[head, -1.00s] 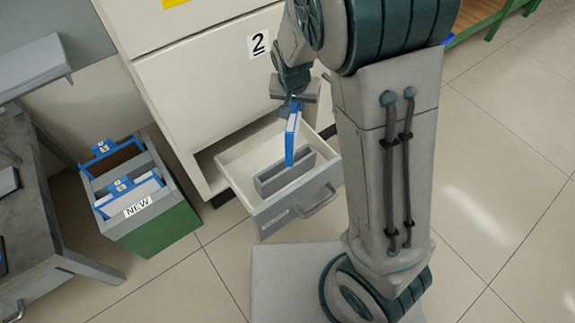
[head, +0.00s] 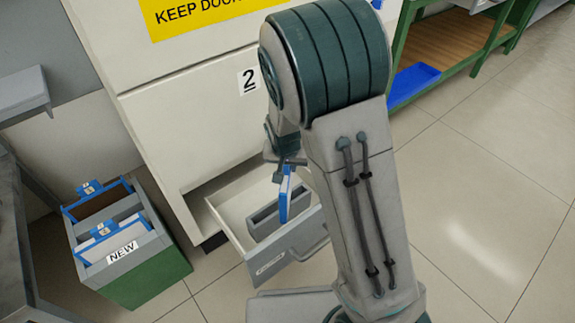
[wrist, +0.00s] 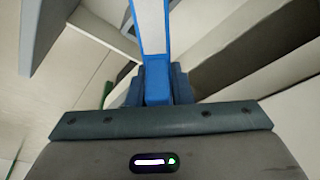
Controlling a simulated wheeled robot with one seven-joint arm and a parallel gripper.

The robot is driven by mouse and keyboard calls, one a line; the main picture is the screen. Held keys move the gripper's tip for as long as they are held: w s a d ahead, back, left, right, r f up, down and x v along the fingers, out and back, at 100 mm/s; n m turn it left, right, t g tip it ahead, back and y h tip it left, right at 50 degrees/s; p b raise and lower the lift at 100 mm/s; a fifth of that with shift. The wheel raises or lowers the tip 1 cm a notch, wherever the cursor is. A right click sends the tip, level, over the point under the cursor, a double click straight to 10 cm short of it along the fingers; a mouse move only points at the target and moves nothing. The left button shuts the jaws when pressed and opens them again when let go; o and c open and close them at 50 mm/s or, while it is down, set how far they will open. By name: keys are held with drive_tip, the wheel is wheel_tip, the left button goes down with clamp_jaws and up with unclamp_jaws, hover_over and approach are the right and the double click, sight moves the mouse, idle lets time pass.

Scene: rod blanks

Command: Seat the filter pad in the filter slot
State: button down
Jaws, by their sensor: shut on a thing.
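The filter pad (head: 285,195) is a thin white panel with a blue frame. It hangs upright from my gripper (head: 288,166), which is shut on its top. In the wrist view the pad's blue frame (wrist: 157,82) sits between the fingers of my gripper (wrist: 157,85). The filter slot (head: 264,222) is a grey holder inside the open drawer (head: 231,222) of the white cabinet. The pad is over the slot in the head view. I cannot tell whether its lower edge touches the slot or has entered it.
A green and grey bin (head: 150,265) labelled NEW stands left of the drawer with blue-framed pads in it. The white cabinet (head: 190,120) marked 2 rises behind the drawer. A grey table (head: 20,250) is at the far left. The floor at right is clear.

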drive_tip(key=shift+f+b, duration=0.3)
drive_tip(key=shift+f, duration=0.3)
drive_tip(key=c, duration=1.3)
unclamp_jaws()
drive_tip(key=shift+r, duration=0.15)
